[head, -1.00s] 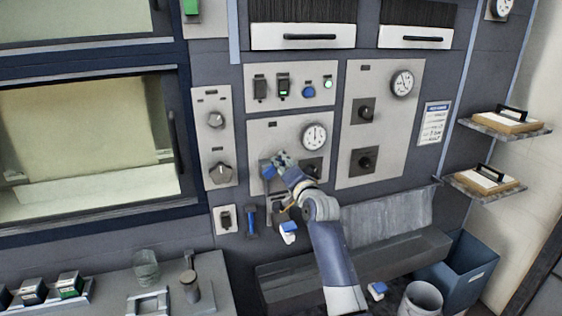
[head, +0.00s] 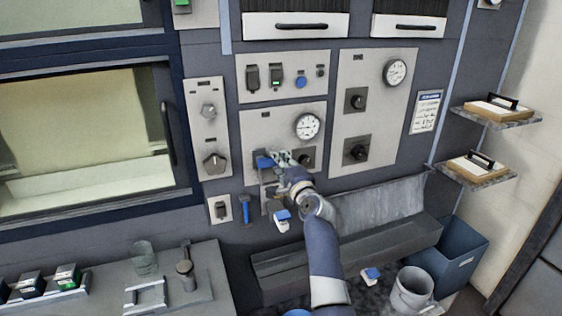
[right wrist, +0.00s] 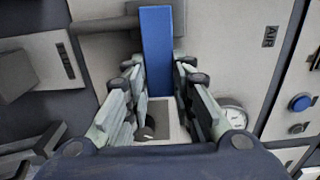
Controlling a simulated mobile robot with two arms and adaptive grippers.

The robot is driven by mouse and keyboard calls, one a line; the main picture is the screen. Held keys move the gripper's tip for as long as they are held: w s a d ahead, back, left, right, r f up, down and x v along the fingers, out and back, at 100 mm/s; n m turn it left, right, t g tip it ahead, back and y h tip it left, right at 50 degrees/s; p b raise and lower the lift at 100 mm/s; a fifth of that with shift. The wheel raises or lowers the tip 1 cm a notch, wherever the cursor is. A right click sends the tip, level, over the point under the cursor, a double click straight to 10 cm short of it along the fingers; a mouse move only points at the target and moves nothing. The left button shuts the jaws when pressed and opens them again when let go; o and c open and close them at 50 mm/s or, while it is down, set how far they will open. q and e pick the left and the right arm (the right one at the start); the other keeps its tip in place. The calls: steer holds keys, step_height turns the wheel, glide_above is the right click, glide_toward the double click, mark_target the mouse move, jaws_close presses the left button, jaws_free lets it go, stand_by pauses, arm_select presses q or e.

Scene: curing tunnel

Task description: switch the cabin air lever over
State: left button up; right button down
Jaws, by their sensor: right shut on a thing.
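The cabin air lever with its blue handle (head: 263,160) is on the lower light panel (head: 257,125), left of a round gauge (head: 307,126). My right gripper (head: 280,160) is at this handle and partly hides the lever's mount. In the right wrist view the blue handle (right wrist: 157,50) stands between the two fingers of my right gripper (right wrist: 155,95), which are shut on it. An AIR label (right wrist: 269,37) shows on the panel to the right. My left gripper is not in view.
A second blue handle (head: 245,209) hangs below the panel, beside a small switch plate (head: 220,208). A blue-and-white item (head: 283,220) is under my right wrist. A grey trough (head: 350,245), a blue bin (head: 460,255) and a white bucket (head: 411,290) stand below right.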

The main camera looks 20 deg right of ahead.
stand_by(0.4)
steer(key=c, duration=1.4)
jaws_free()
steer(key=shift+o, duration=0.2)
step_height(320, 180, up, 10)
steer(key=shift+a+f, duration=0.1)
steer(key=shift+f, duration=0.05)
steer(key=shift+w, duration=0.1)
